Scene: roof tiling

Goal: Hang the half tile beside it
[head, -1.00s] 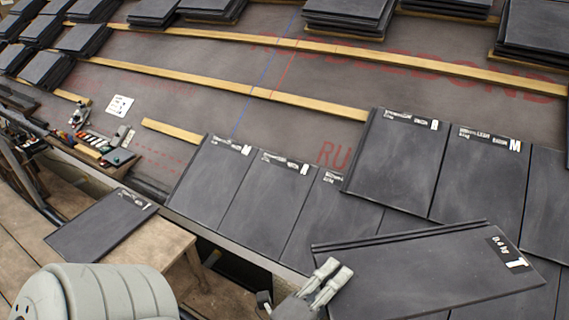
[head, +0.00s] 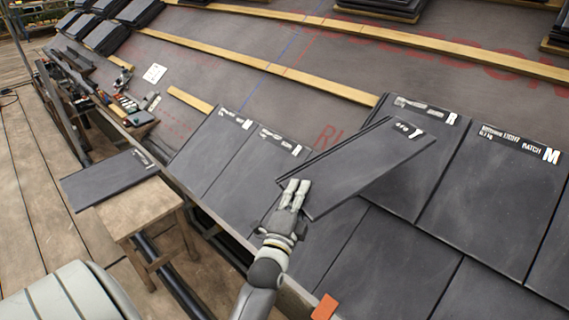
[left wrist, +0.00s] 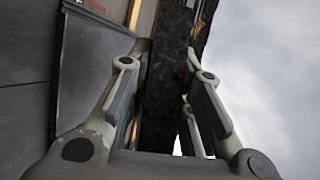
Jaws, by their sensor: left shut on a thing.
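The narrow dark half tile (head: 350,168), with a white label marked T, is held at its near left edge by my left gripper (head: 294,192). It is tilted in the picture, above the lower tile course, and covers part of the left edge of the hung tile marked R (head: 440,142). In the left wrist view, the tile's dark edge (left wrist: 168,90) stands between the fingers of my left gripper (left wrist: 168,88). A bare wooden batten (head: 330,86) runs to the left of the R tile. My right gripper is not in view.
A dark tile (head: 100,182) lies on a wooden stool (head: 155,208) at left. The hung tile marked M (head: 515,200) is at right. Tile stacks (head: 100,35) stand higher on the roof. Tools lie near the eave. An orange piece (head: 325,307) is at the bottom.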

